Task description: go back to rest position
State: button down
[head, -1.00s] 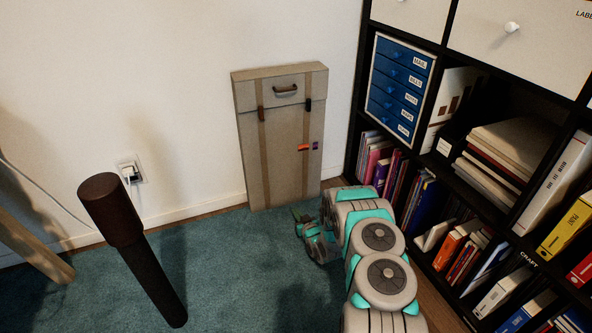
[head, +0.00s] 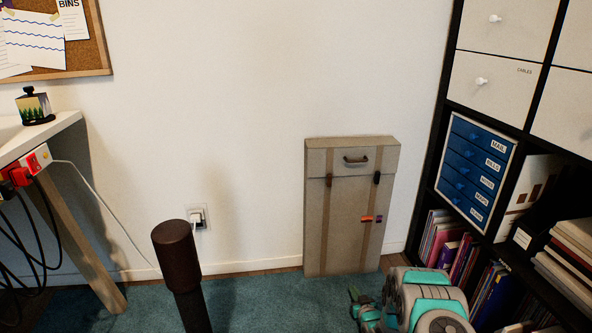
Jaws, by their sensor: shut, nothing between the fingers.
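My arm, grey and teal, shows at the bottom right of the head view. My gripper (head: 356,296) is small at the arm's left side, low in the picture. It is shut and empty, in front of the foot of a beige suitcase-like case (head: 342,226) that stands upright against the wall. The gap between gripper and case cannot be judged well. Most of the arm is cut off by the lower edge.
A black shelf unit (head: 442,115) with blue drawers (head: 473,172), books and boxes stands close on the right. A desk (head: 52,134) with cables is on the left. A dark brown post (head: 178,262) rises in front. Teal carpet (head: 264,302) lies between.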

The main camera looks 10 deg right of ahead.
notch_tip(320, 180, up, 8)
jog(key=w+d+g+h+p, duration=0.1)
jog(key=d+g+p, duration=0.1)
jog(key=s+a+r+g+h+p, duration=0.1)
jog(key=s+r+g, duration=0.1)
jog(key=s+r, duration=0.35)
jog(key=s+a+r+g+p, duration=0.1)
jog(key=s+r+g, duration=0.15)
jog(key=r, duration=0.65)
jog(key=s+a+r+g+h+p, duration=0.1)
jog(key=s+r+g, duration=0.1)
jog(key=s+r, duration=0.45)
jog(key=s+a+r+g+p, duration=0.1)
jog(key=s+a+r, duration=0.4)
jog(key=s, duration=0.9)
jog(key=s+a+r+g+y+p, duration=0.1)
jog(key=s+a+r+g, duration=0.3)
jog(key=s+r, duration=0.5)
jog(key=s+a+r+g+y+p, duration=0.1)
jog(key=s+a+r+g+p, duration=0.2)
jog(key=s, duration=1.5)
jog(key=a+r, duration=0.3)
jog(key=r, duration=0.1)
jog(key=shift+s+a+r, duration=0.25)
jog(key=shift+s+a, duration=0.05)
jog(key=shift+a, duration=0.1)
